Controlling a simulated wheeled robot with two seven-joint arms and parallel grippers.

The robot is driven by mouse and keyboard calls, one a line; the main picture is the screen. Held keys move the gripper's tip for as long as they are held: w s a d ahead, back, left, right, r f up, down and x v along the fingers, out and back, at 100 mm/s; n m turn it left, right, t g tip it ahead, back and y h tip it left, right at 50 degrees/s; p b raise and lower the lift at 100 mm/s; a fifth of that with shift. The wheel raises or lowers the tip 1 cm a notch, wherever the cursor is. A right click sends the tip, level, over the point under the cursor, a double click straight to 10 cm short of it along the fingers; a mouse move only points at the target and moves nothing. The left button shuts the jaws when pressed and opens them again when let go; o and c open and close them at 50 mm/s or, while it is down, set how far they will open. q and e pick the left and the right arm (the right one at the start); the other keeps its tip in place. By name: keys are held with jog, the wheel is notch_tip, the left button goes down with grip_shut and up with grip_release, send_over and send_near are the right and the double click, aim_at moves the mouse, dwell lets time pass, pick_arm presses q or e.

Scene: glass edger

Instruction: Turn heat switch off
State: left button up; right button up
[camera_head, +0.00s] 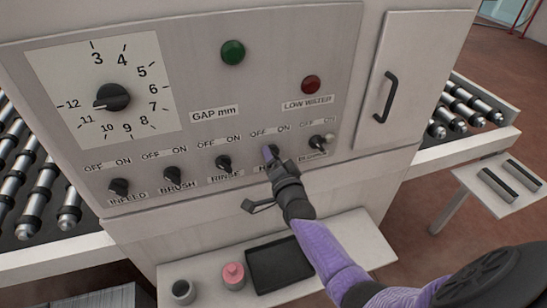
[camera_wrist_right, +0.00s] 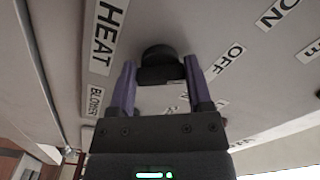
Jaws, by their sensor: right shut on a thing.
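The heat switch is the fourth black rotary knob in the row on the grey panel. In the head view my right gripper (camera_head: 272,156) covers most of it and part of its label. In the right wrist view the black knob (camera_wrist_right: 160,60) sits between my right gripper's two purple fingers (camera_wrist_right: 160,76), which are shut on it. The HEAT label (camera_wrist_right: 108,30) shows to the left there. Which way the knob points is hard to tell. My left gripper is not in view.
The infeed (camera_head: 119,187), brush (camera_head: 173,175) and rinse (camera_head: 224,163) knobs stand to the left, the blower knob (camera_head: 318,142) close on the right. Above are a gap dial (camera_head: 112,97), a green button (camera_head: 233,52) and a red one (camera_head: 311,84). A shelf (camera_head: 345,240) juts out below.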

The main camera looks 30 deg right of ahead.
jog(key=shift+f+n, duration=0.1)
jog(key=shift+n, duration=0.2)
jog(key=o, duration=1.3)
jog(key=p+v, duration=0.1)
jog(key=v, duration=0.9)
jog(key=shift+a+p, duration=0.1)
jog(key=shift+p, duration=0.3)
